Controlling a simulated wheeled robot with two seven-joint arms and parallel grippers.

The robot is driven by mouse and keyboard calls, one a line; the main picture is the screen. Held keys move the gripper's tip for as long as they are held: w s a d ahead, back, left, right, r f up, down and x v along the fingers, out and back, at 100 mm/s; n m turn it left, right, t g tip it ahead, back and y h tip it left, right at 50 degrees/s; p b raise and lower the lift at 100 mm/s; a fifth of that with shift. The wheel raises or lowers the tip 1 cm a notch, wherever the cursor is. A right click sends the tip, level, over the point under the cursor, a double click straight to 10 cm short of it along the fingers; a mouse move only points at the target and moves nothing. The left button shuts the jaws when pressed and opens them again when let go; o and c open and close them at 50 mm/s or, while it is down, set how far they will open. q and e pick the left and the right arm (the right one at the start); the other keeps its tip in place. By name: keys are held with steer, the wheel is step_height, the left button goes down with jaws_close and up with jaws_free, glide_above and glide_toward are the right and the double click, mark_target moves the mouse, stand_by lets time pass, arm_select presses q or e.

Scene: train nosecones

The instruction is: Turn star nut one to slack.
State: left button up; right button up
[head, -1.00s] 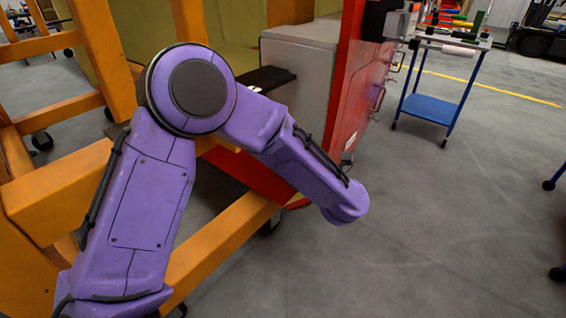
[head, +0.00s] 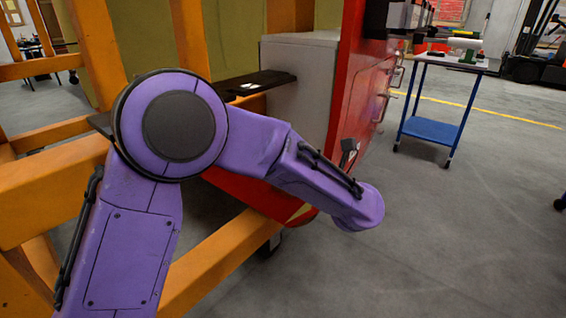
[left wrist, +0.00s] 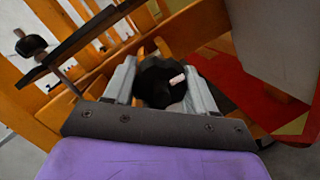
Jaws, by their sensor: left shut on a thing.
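In the left wrist view a black, lobed star nut (left wrist: 152,88) sits between the two grey fingers of my left gripper (left wrist: 160,70). The fingers are shut on its sides, and a small pale mark shows on it. I cannot read which number it bears. A second black knob (left wrist: 30,46) stands on a thin rod at the upper left, apart from the gripper. In the head view my purple left arm reaches right and its gripper and the held nut are hidden. My right gripper is in neither view.
An orange frame (head: 40,200) stands on the left, close to my arm. A red panel (head: 345,95) and grey box (head: 300,85) lie beyond the arm, with a black flat bar (head: 262,84) beside the box. A blue trolley (head: 432,130) stands at right. Grey floor is clear between.

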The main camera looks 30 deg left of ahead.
arm_select(q)
steer(key=shift+d+f+n+b, duration=0.1)
steer(key=shift+f+n+b, duration=0.2)
steer(key=shift+n, duration=0.1)
steer(key=shift+r, duration=0.1)
steer(key=o, duration=1)
steer(key=shift+r, duration=0.1)
steer(key=v, duration=1)
steer(key=shift+d, duration=0.3)
